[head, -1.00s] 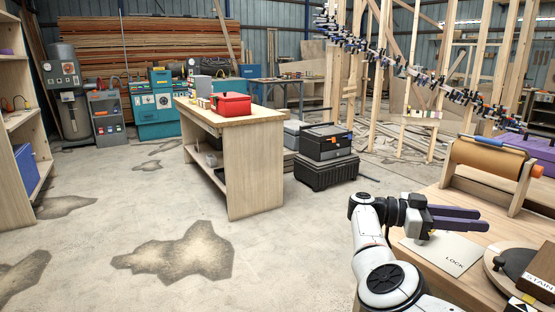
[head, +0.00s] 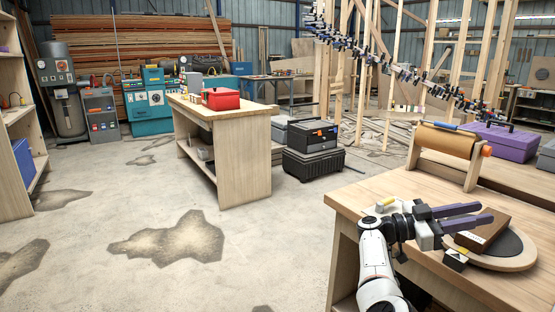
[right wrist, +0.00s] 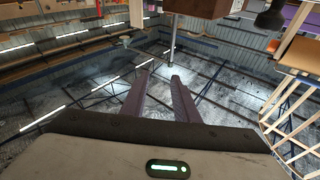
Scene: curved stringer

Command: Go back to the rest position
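My right gripper (head: 485,212) shows in the head view, in front of the right-hand wooden workbench (head: 350,197), its two purple fingers pointing right. It also shows in the right wrist view (right wrist: 160,77), where a gap lies between the fingers and nothing is held. In the head view the fingers overlap a brown box (head: 484,236) on a round board (head: 520,250); I cannot tell how far apart they are. My left gripper is not in view.
A brown roll on a wooden stand (head: 446,143) and a purple case (head: 500,141) are on or beside the workbench. A second bench (head: 243,160) carries a red box (head: 221,98). Black cases (head: 313,160) stand beside it. Open floor (head: 100,190) lies left.

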